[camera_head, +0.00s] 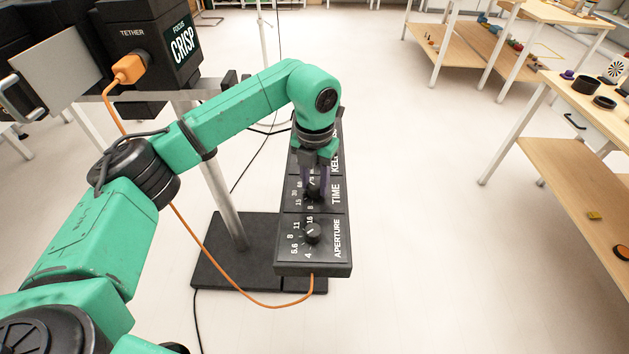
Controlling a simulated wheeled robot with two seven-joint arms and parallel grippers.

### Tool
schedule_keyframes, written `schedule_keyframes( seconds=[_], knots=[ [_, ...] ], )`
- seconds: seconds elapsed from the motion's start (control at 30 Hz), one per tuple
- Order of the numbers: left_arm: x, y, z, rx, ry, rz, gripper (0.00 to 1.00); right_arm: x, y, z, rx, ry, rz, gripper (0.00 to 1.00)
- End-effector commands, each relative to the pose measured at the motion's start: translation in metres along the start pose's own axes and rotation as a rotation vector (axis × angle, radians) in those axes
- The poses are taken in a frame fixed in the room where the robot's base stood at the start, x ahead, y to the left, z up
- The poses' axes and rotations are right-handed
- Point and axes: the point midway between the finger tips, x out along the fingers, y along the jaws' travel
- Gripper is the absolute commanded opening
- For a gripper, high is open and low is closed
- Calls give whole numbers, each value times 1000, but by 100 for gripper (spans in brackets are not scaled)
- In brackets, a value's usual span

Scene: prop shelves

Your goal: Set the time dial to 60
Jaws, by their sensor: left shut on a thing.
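A black control panel (313,262) on a stand carries several dials in a row, with labels that read sideways. The time dial (314,192) is in the middle section marked TIME, with numbers including 15 and 30 beside it. My left gripper (315,184) reaches down over this section from above and is shut on the time dial. The gripper and wrist hide most of the dial, so I cannot tell which number its pointer faces. The aperture dial (313,233) is nearer, in plain view. My right gripper is not in view.
A black box (150,45) labelled TETHER and CRISP stands at upper left, with an orange cable (220,275) running down to the panel. The stand's black base (215,262) lies on the floor. Wooden shelves (565,185) stand at right; the floor between is clear.

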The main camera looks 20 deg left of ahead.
Motion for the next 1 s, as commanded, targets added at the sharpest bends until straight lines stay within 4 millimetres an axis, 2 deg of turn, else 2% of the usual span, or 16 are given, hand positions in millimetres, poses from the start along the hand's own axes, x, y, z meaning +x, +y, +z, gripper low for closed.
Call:
schedule_keyframes(
  seconds=[0.37, 0.4, 0.47, 0.83, 1.0],
  knots=[
    [-3, 0, 2, -8, -8, -1, 0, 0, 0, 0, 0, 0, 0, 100],
    [-3, 0, 2, -8, -8, -1, 47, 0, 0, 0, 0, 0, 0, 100],
    [-3, 0, 2, -8, -7, -1, 70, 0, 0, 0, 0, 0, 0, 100],
    [-4, 0, 1, -6, -4, 0, 70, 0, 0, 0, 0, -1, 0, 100],
    [-29, 0, 2, -5, -8, 0, 70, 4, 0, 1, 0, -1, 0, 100]
  ],
)
